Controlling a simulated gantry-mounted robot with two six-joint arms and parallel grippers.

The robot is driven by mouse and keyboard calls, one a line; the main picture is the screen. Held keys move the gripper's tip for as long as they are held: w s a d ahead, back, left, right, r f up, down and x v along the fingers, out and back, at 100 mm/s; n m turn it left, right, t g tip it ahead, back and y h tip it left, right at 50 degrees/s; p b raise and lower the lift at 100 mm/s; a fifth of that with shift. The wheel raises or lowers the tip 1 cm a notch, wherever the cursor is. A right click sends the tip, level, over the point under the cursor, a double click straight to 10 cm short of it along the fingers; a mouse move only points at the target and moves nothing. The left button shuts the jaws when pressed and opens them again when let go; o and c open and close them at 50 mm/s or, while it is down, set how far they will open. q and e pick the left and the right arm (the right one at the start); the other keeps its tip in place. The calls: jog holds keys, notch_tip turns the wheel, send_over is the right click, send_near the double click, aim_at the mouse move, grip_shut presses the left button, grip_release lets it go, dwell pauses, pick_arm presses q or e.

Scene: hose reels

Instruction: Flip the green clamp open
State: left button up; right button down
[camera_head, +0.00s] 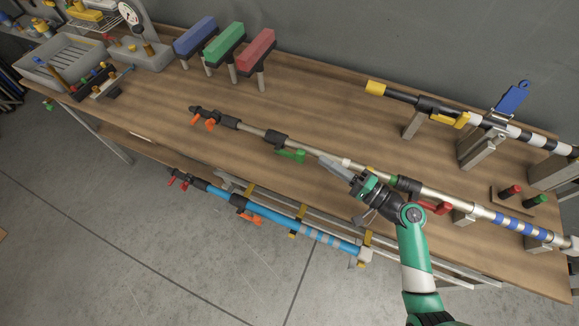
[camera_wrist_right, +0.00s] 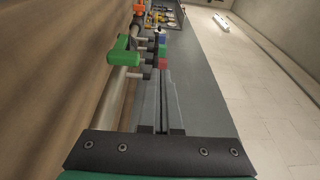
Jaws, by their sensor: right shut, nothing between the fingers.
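The green clamp (camera_head: 291,155) hangs off a black collar on the silver pole (camera_head: 250,129) lying along the table's middle. Its lever stands out on the near side of the pole, to the right of the collar. The clamp also shows in the right wrist view (camera_wrist_right: 122,52), upper left, beside the pole. My right gripper (camera_head: 326,162) is shut and empty, with its tips pointing toward the clamp, to its right and apart from it. In the right wrist view its fingers (camera_wrist_right: 160,105) lie together. My left gripper is not in view.
A blue pole (camera_head: 285,226) rests at the table's front. A black pole with a yellow clamp (camera_head: 449,119) is behind. The middle-left tabletop is clear.

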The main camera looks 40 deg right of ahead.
jog(key=shift+m+h, duration=0.6)
jog(key=shift+m, duration=0.1)
jog(key=f, duration=0.1)
jog(key=s+d+f+b, duration=0.1)
jog(key=f, duration=0.1)
jog(key=s+d+f, duration=0.1)
jog(key=f, duration=0.1)
jog(key=shift+s+b, duration=0.1)
jog(key=shift+b, duration=0.2)
jog(key=shift+d, duration=0.3)
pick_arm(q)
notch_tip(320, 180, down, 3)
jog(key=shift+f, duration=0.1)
pick_arm(e)
jog(key=shift+r, duration=0.1)
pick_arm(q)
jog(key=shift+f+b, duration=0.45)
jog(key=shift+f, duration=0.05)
pick_arm(e)
jog(key=w+a, duration=0.1)
jog(key=w, duration=0.9)
jog(key=shift+a, duration=0.25)
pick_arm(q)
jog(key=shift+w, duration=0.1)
pick_arm(e)
jog(key=shift+d+h, duration=0.1)
jog(key=shift+h, duration=0.2)
